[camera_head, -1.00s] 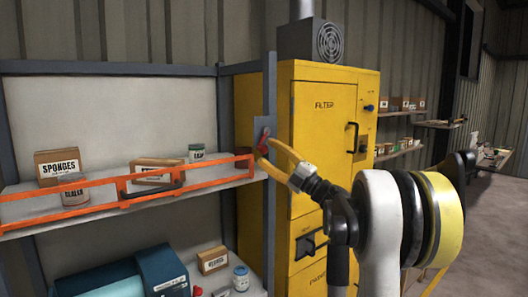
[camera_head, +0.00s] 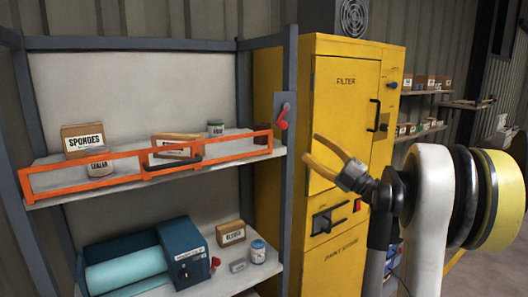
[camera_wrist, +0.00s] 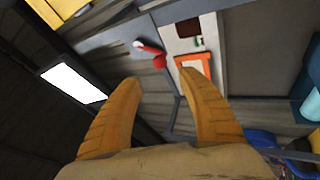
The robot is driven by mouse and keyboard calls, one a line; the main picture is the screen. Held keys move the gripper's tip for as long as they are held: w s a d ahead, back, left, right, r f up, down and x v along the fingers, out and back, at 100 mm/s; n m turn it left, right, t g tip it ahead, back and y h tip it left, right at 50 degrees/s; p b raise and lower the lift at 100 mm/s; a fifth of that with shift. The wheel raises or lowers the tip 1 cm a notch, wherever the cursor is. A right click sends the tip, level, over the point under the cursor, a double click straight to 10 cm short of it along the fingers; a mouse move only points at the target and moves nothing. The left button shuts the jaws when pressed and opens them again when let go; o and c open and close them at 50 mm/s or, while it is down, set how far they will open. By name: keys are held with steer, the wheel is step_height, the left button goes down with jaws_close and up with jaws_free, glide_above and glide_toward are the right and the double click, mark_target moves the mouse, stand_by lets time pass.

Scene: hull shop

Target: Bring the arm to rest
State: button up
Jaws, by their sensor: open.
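My gripper (camera_head: 327,154) is open and empty in the head view. Its two yellow-orange fingers point up and left, in front of the yellow filter cabinet (camera_head: 335,105). They are apart from the red lever (camera_head: 283,118) on the shelf post. In the wrist view my fingers (camera_wrist: 160,100) are spread with nothing between them, and the red lever (camera_wrist: 153,56) shows beyond them. My arm stands at the right of the head view.
A shelf with an orange guard rail (camera_head: 178,158) holds a sponges box (camera_head: 82,140) and other containers. Below are a blue roll dispenser (camera_head: 185,255), a bleach box (camera_head: 231,233) and a jar (camera_head: 258,251). Smaller shelves (camera_head: 430,93) stand at the back right.

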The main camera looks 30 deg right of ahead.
steer(key=w+a+m+t+h+b, duration=0.2)
steer(key=w+a+m+h+b, duration=0.3)
steer(key=m+h, duration=0.4)
steer(key=s+a+f+m+g+h+b, duration=0.2)
steer(key=a+f+m+g+h+b, duration=0.25)
steer(key=a+m, duration=0.2)
steer(key=s+a+f+m+g+y+b, duration=0.1)
steer(key=s+a+f+g+y+b, duration=0.1)
steer(key=s+a+f, duration=0.5)
steer(key=s+a+f+m+g+y+b, duration=0.2)
steer(key=s+a+f+g+b, duration=0.3)
steer(key=f, duration=1.5)
steer(key=s+a+f+m+g+y+b, duration=0.2)
steer(key=s+a+f+g, duration=0.3)
steer(key=s+a+f, duration=0.6)
steer(key=a+f+b, duration=0.1)
steer(key=a+f, duration=0.2)
steer(key=shift+s+b, duration=0.15)
steer(key=shift+b, duration=0.2)
steer(key=shift+a, duration=0.1)
